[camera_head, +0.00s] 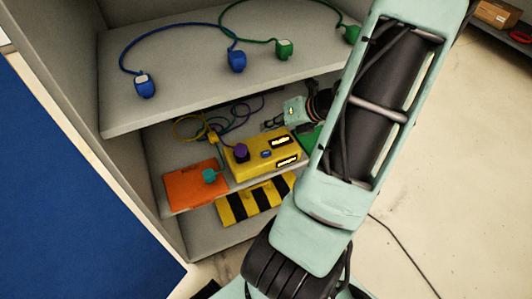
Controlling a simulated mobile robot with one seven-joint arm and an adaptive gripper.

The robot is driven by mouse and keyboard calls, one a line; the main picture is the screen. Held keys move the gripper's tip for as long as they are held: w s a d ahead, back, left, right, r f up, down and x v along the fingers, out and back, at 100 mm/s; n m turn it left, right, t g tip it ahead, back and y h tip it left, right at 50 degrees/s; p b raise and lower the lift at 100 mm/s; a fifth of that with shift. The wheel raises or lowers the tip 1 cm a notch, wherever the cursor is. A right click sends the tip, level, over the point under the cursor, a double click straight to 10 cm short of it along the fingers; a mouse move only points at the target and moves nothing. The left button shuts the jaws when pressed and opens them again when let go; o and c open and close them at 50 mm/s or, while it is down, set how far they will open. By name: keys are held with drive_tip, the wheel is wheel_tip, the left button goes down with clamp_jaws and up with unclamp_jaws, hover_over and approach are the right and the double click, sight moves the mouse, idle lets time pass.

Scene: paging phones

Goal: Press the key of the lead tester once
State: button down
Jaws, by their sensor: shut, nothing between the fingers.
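A yellow box (249,167) on the middle shelf looks like the lead tester. It has a small blue part (266,154) on top that looks like its key, and two dark-framed labels. A purple plug (240,152) sits at its left end, and a yellow plug (212,139) is by its back left corner. My gripper (266,125) is shut and empty. In the picture it is just above and behind the box, apart from the blue part. Its height above the shelf is hard to tell.
An orange plate (186,188) with a teal plug (209,176) lies left of the box. Loose cables lie behind. The upper shelf (185,75) overhangs, holding blue plugs (145,86) and green plugs (284,48). A striped block (247,204) is below. My arm hides the shelf's right side.

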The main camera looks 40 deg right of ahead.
sight(268, 154)
wheel_tip(268, 154, down, 8)
drive_tip(key=b, duration=0.7)
drive_tip(key=shift+r, duration=0.15)
drive_tip(key=shift+f, duration=0.45)
idle(0.6)
drive_tip(key=shift+f+b, duration=0.35)
drive_tip(key=shift+f, duration=0.5)
idle(0.5)
drive_tip(key=shift+r, duration=0.15)
drive_tip(key=shift+r+p, duration=0.7)
drive_tip(key=shift+r, duration=0.05)
